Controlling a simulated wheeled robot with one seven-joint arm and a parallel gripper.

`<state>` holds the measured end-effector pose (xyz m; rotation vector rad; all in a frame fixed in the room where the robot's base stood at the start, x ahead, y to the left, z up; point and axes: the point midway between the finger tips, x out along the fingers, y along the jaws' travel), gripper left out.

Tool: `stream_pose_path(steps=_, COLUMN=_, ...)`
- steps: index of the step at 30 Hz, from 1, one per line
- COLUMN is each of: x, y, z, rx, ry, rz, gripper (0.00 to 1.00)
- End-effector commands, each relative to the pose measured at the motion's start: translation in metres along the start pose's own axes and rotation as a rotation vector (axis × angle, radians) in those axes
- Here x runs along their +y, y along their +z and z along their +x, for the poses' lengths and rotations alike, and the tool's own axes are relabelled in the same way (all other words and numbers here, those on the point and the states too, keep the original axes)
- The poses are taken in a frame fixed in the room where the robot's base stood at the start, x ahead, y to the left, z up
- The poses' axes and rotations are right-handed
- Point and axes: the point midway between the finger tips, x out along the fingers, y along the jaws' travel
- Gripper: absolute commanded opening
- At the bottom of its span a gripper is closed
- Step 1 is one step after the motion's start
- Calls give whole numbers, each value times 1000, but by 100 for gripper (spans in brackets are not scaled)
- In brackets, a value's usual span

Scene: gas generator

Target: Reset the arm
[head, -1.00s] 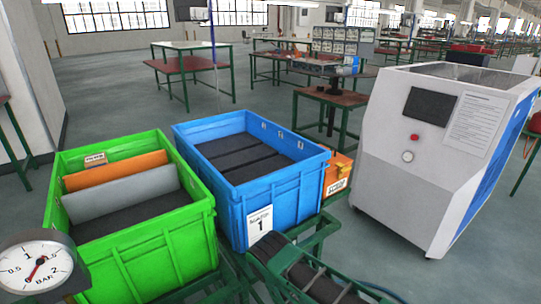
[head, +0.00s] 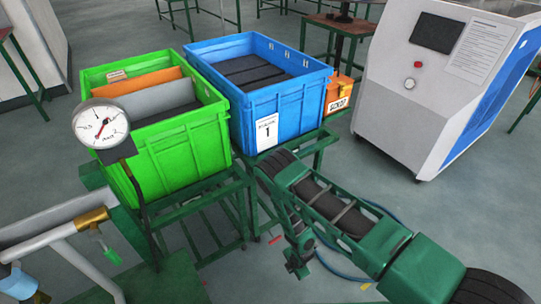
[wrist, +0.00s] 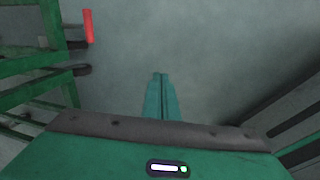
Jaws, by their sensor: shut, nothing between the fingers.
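My arm (head: 335,205), green with black covers, reaches from the lower right of the head view toward the blue crate, then bends down. My gripper (wrist: 159,78) shows in the wrist view as two green fingers pressed together with nothing between them. It points at bare grey floor. In the head view the gripper hangs below the arm's bend, small and partly hidden, so its fingers are hard to make out there.
A green crate (head: 185,155) with panels and a blue crate (head: 285,108) stand on green frames (head: 205,215) beside the arm. A pressure gauge (head: 100,124) and pipes (head: 60,232) are at left. A white machine (head: 415,125) stands behind right. Floor at right is open.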

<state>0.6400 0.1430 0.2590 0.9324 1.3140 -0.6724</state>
Motion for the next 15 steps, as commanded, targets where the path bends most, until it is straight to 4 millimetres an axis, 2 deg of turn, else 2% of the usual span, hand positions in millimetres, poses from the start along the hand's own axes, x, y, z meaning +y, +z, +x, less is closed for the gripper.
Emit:
stream_pose_path(steps=10, x=50, y=33, z=-58, rx=-35, ry=-2, rz=170, gripper=0)
stream_pose_path(steps=14, x=76, y=56, z=-97, rx=-57, ry=-4, rz=279, gripper=0)
stream_pose_path(steps=15, x=83, y=65, z=-112, rx=-65, ry=-5, rz=321, gripper=0)
